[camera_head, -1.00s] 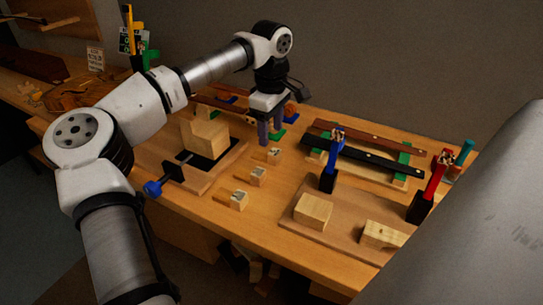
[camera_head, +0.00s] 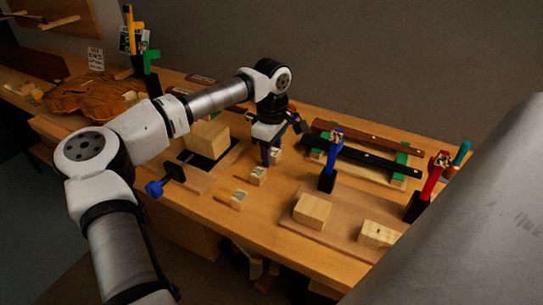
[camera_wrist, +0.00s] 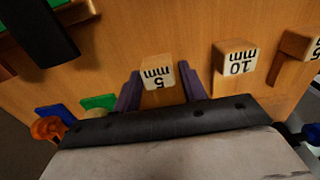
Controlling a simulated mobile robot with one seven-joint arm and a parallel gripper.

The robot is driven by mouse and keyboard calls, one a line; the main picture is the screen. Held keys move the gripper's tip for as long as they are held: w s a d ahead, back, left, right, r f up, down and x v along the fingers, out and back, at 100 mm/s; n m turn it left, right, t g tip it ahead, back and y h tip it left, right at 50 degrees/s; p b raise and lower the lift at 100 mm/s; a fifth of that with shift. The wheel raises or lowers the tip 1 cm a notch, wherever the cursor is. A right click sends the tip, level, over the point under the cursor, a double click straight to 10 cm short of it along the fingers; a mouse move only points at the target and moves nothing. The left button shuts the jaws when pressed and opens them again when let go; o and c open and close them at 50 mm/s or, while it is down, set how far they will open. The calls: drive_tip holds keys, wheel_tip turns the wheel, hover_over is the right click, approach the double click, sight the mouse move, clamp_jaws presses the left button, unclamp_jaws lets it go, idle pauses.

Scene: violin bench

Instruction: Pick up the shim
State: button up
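Several small wooden blocks with printed labels, which look like the shims, stand in a row on the bench. The one marked 5 mm (camera_wrist: 157,74) is the farthest back in the head view (camera_head: 276,154). The one marked 10 mm (camera_wrist: 235,60) also shows in the head view (camera_head: 258,176). A third block (camera_head: 239,200) is nearest the front edge; its label is cut off in the wrist view (camera_wrist: 297,45). My gripper (camera_wrist: 160,88) is open, with its purple fingers on either side of the 5 mm block. I cannot tell if they touch it.
A blue clamp (camera_head: 329,168) and a red clamp (camera_head: 431,183) stand upright to the right. A larger block (camera_head: 208,136) is at the left.

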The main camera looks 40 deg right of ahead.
drive_tip(key=c, duration=0.7)
drive_tip(key=shift+o, duration=0.2)
